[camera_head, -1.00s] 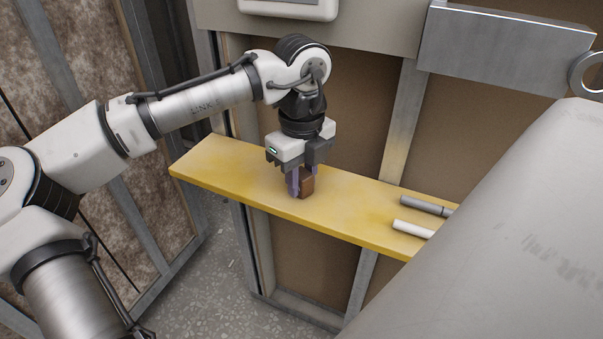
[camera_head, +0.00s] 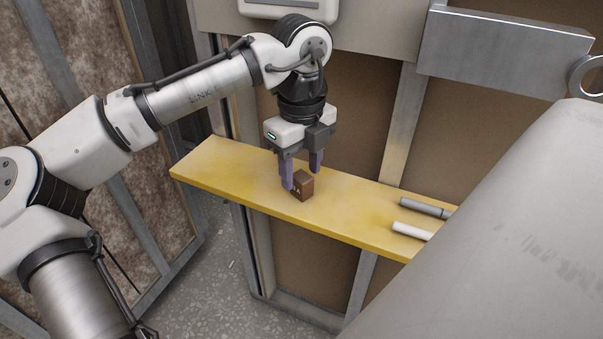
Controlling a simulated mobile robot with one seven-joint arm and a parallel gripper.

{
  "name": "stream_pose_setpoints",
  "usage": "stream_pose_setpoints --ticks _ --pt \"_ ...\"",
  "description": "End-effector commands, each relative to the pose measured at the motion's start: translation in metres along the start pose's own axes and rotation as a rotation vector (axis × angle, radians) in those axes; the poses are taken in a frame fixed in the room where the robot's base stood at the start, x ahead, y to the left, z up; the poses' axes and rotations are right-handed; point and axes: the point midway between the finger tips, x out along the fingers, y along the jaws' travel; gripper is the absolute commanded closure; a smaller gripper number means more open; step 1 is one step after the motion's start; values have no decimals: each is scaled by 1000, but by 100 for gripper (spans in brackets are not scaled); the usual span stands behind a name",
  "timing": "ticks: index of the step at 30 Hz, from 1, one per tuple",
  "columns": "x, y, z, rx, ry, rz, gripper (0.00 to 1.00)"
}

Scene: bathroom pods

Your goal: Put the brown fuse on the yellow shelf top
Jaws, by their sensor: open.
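The brown fuse (camera_head: 302,187) is a small brown block with faint markings on its front face. It rests on the yellow shelf top (camera_head: 235,178), left of the shelf's middle. My gripper (camera_head: 302,180) points down with its purple fingers spread apart. It is open and empty, just above and around the fuse, with the left finger close beside the fuse's left side. The picture does not show clearly whether that finger touches the fuse.
A grey cylinder (camera_head: 425,207) and a white cylinder (camera_head: 412,231) lie on the shelf's right part. A large grey rounded body (camera_head: 500,230) fills the lower right. A metal box (camera_head: 505,50) is on the wall above. The shelf's left end is clear.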

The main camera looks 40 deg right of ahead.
Motion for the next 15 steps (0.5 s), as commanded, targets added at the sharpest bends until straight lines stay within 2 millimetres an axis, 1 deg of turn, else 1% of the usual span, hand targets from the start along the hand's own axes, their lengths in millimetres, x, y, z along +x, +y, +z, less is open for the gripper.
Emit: stream_pose_setpoints --ticks 1,6,10,15 --pt "-11 -1 0 1 1 -3 52" --pt "-35 -1 0 1 2 -1 52" --pt "-44 0 0 0 2 1 52" --pt "-46 0 0 1 1 1 52"
